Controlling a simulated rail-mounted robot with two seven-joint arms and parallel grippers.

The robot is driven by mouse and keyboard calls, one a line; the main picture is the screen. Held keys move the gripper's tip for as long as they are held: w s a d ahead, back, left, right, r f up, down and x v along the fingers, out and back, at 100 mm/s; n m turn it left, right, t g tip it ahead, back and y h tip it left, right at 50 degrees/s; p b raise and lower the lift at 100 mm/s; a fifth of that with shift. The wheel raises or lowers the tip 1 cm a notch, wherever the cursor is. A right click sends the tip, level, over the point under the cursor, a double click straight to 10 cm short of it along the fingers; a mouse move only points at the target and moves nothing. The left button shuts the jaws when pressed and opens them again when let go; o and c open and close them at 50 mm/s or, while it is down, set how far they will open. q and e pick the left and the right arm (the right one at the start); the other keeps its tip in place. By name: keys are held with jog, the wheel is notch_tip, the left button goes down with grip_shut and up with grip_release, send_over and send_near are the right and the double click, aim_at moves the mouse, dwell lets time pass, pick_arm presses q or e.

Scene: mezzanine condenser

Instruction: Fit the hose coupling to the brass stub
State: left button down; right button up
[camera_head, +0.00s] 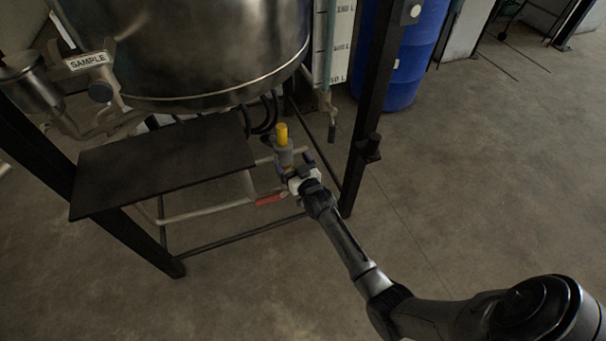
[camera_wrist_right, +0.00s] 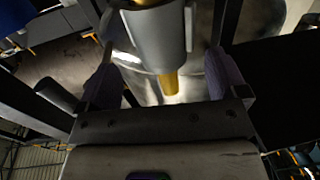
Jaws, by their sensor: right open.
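A grey cylindrical piece (camera_head: 284,157), which looks like the hose coupling, stands upright beside the black shelf under the tank. A yellow, brass-coloured end (camera_head: 282,133) sticks out of its top. In the right wrist view the grey cylinder (camera_wrist_right: 158,42) has yellow at both ends, with one tip (camera_wrist_right: 170,84) clearly showing. I cannot tell which yellow part is the brass stub. My right gripper (camera_head: 296,165) is open, at the lower part of the grey piece. Its fingers (camera_wrist_right: 168,78) are apart, one on each side of the cylinder, with gaps visible. My left gripper is not in view.
A steel tank (camera_head: 200,50) hangs above a black shelf (camera_head: 165,160) in a dark frame. A red handle (camera_head: 270,199) and pipes lie just below the gripper. A frame post (camera_head: 362,140) stands close on the right. Open floor lies further right.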

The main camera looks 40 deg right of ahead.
jog(key=p+v, duration=0.2)
jog(key=v, duration=0.5)
jog(key=shift+s, duration=0.2)
